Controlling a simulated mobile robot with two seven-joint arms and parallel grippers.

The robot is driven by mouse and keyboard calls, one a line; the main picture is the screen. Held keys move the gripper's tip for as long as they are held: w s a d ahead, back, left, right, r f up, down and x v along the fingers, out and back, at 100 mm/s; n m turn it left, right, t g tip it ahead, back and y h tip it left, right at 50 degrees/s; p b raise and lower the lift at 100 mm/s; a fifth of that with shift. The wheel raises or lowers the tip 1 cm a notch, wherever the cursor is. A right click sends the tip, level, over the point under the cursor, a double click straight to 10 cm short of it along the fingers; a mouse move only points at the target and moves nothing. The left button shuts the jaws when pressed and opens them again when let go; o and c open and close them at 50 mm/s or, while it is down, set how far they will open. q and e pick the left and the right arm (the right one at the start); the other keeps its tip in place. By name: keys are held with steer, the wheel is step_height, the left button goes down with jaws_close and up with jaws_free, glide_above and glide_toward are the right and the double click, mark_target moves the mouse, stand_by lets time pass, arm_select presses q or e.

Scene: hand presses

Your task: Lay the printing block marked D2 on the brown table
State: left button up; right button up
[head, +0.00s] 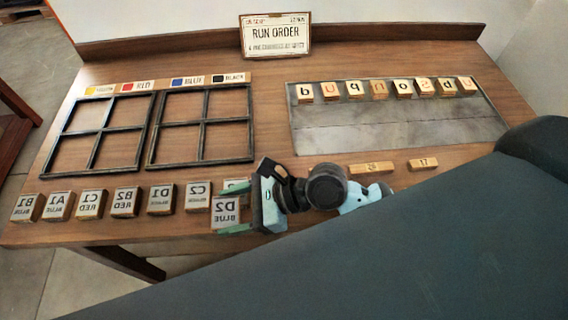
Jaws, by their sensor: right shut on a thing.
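The printing block marked D2 (226,213), with a pale face reading D2 BLUE, is at the right end of a row of blocks. My right gripper (235,210) comes in from the right and is shut on it, one finger on its near side. Whether the block is clear of the surface is hard to tell. The brown wooden table (270,140) fills most of the view. Another reddish-brown wooden piece (14,135) shows only in part at the left edge. My left gripper is not in view.
Several marked blocks (124,201) stand in a row left of D2. Two dark frames (151,130) lie behind the row. A grey plate (390,135) with letter blocks and a RUN ORDER sign (275,36) are farther back.

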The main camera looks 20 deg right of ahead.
steer(key=w+d, duration=0.1)
steer(key=d, duration=0.2)
steer(key=w+d+b, duration=0.1)
steer(key=d, duration=0.3)
steer(key=w+d+f, duration=0.1)
steer(key=d, duration=0.2)
steer(key=shift+w+d+f, duration=0.1)
steer(key=shift+w+d, duration=0.1)
steer(key=shift+w, duration=0.05)
steer(key=shift+w+d, duration=0.15)
steer(key=shift+d, duration=0.3)
steer(key=shift+f+b, duration=0.6)
steer(key=shift+f, duration=0.95)
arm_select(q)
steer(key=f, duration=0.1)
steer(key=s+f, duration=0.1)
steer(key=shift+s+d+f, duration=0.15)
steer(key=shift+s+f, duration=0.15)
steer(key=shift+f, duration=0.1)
arm_select(e)
steer(key=shift+f, duration=0.15)
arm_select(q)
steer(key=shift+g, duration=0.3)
arm_select(e)
steer(key=shift+f, duration=0.15)
steer(key=o, duration=1)
